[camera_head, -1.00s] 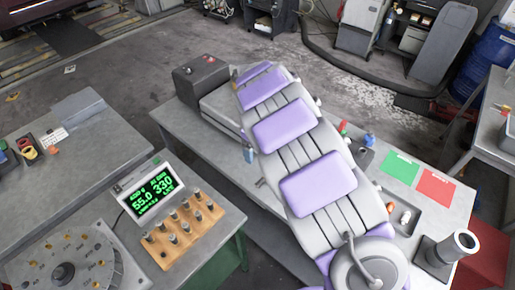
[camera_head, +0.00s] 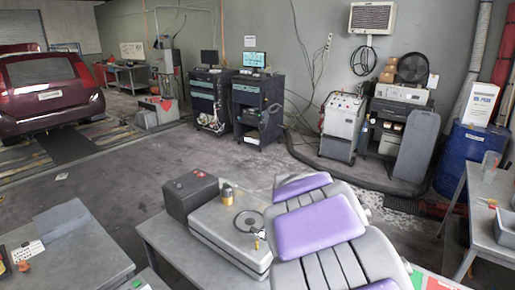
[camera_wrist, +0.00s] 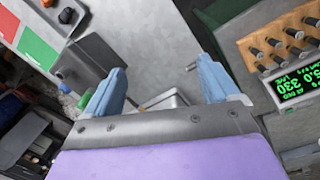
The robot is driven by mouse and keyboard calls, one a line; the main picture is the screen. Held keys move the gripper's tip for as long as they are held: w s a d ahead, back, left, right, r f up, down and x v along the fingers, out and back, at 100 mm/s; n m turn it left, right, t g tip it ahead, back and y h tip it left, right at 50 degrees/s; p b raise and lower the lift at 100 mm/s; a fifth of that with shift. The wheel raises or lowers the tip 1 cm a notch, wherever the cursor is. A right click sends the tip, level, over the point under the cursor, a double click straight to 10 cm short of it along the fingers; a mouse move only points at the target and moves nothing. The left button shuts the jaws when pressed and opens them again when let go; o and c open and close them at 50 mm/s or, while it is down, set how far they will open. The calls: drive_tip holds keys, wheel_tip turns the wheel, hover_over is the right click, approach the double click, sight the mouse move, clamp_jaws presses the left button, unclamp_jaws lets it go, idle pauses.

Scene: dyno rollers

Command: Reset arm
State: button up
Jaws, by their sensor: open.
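My arm, grey with purple pads, rises from the bottom of the head view over the work table. My gripper (camera_wrist: 162,92) shows only in the wrist view, with two light-blue fingers spread wide apart. Nothing is between the fingers. Below and beyond them lie the grey bench and floor. The gripper end is out of the head view.
A grey machine (camera_head: 240,225) with a small yellow-capped cylinder (camera_head: 227,194) and a dark box (camera_head: 190,193) stands on the table. Green (camera_wrist: 39,47) and red cards (camera_wrist: 7,22) lie at the wrist view's left. A display (camera_wrist: 298,85) and wooden peg block (camera_wrist: 275,40) are at right.

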drive_tip(key=s+d+m, duration=0.2)
drive_tip(key=s, duration=1.2)
drive_tip(key=s+d+r+m+g+y, duration=0.1)
drive_tip(key=s+d+m, duration=0.1)
drive_tip(key=s, duration=1.2)
drive_tip(key=shift+m+g+b, duration=0.3)
drive_tip(key=shift+m+b, duration=0.05)
drive_tip(key=shift+m, duration=0.15)
drive_tip(key=shift+c, duration=1)
